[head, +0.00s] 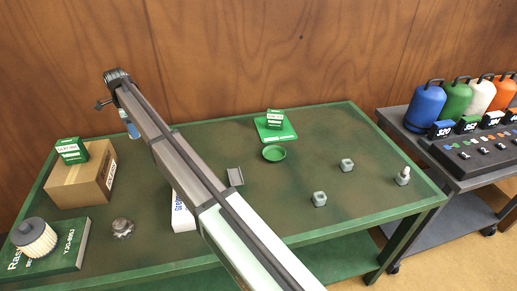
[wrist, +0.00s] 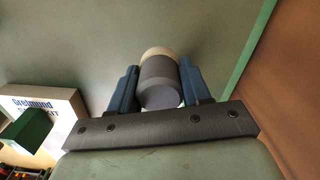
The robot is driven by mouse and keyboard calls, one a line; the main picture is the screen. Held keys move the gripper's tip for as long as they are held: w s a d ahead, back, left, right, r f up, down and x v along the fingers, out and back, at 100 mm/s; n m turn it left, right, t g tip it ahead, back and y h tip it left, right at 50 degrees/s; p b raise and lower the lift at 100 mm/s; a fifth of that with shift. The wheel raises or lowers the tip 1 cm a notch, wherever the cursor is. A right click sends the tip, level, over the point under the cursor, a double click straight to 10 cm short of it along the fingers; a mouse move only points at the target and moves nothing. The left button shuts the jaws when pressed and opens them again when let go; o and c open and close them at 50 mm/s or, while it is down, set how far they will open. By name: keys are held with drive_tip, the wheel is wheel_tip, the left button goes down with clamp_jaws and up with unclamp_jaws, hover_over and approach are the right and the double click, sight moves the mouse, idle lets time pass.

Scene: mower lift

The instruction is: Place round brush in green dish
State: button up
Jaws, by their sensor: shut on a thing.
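The round brush (wrist: 159,78) shows in the wrist view as a dark grey cylinder with a tan far end. My gripper (wrist: 159,70) is shut on it, one blue finger on each side. In the head view, my gripper (head: 131,128) is a small blue and white shape near the table's back left, partly hidden by my arm; the brush cannot be made out there. The green dish (head: 274,154) is a round, shallow dish on the table right of centre, well to the right of my gripper. It looks empty.
A cardboard box (head: 80,186) with a small green box (head: 72,151) on top stands at left. A filter (head: 34,238) sits on a green case. Behind the dish lies a green pad (head: 275,132) bearing another box. My arm crosses the middle.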

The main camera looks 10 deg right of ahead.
drive_tip(key=s+d, duration=0.2)
drive_tip(key=d, duration=1.2)
drive_tip(key=r+m, duration=0.1)
drive_tip(key=r, duration=0.1)
hover_over(269, 159)
drive_tip(key=shift+w+f, duration=0.1)
drive_tip(key=shift+f, duration=4.7)
drive_tip(key=shift+f, duration=0.15)
drive_tip(key=o, duration=1.1)
drive_tip(key=shift+c, duration=0.2)
wheel_tip(269, 159, up, 12)
